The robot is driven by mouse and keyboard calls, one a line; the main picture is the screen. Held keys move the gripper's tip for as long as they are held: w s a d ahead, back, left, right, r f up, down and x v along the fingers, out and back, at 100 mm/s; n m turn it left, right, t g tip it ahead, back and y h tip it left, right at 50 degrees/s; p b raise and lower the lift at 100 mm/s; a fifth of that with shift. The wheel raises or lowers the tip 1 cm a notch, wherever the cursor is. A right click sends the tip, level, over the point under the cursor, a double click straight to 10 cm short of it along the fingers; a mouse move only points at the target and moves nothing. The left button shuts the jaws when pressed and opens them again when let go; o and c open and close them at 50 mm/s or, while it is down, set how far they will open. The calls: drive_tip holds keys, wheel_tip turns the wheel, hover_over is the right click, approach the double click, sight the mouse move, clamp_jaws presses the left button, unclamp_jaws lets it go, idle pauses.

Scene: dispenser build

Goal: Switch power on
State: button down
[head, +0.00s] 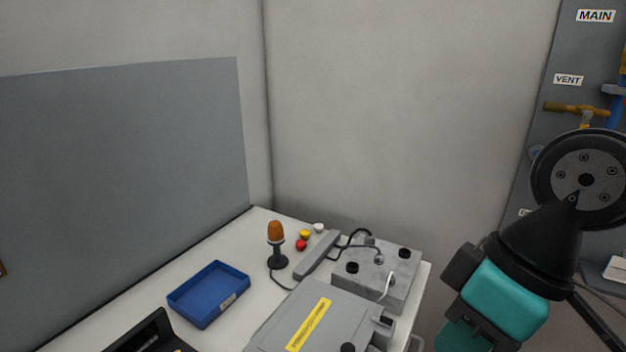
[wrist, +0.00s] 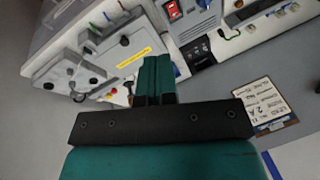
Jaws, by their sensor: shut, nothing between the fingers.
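A red rocker switch (wrist: 174,11) sits on a light grey unit (wrist: 197,20) at the top of the wrist view. Its on or off position is too small to tell. My gripper (wrist: 157,64) has its teal fingers together with nothing between them. In the picture, the fingertips are below the red switch and show no contact with it. In the head view my arm is at the right, and I cannot make out the fingertips. No red rocker switch can be made out in the head view.
The bench holds a blue tray (head: 205,309), an orange lamp (head: 277,231), a grey box with a yellow strip (head: 309,325) and a grey unit with black knobs and cables (head: 377,273). A wall panel with MAIN (head: 595,16) and VENT labels stands right. A printed card (wrist: 265,106) shows in the wrist view.

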drive_tip(key=shift+s+d+r+m, duration=0.25)
drive_tip(key=shift+s+d+m, duration=0.3)
drive_tip(key=shift+m, duration=0.35)
drive_tip(key=w+a+f+n+g+h+b, duration=0.1)
drive_tip(key=w+a+f+n+b, duration=0.2)
drive_tip(key=a+n, duration=0.4)
drive_tip(key=w+a+f+n+g+b, duration=0.1)
drive_tip(key=a+f+n+b, duration=0.3)
drive_tip(key=n, duration=1.1)
drive_tip(key=shift+w+a+n+h+b, duration=0.4)
drive_tip(key=shift+w+a, duration=0.5)
drive_tip(key=shift+a, duration=0.6)
drive_tip(key=shift+f, duration=0.2)
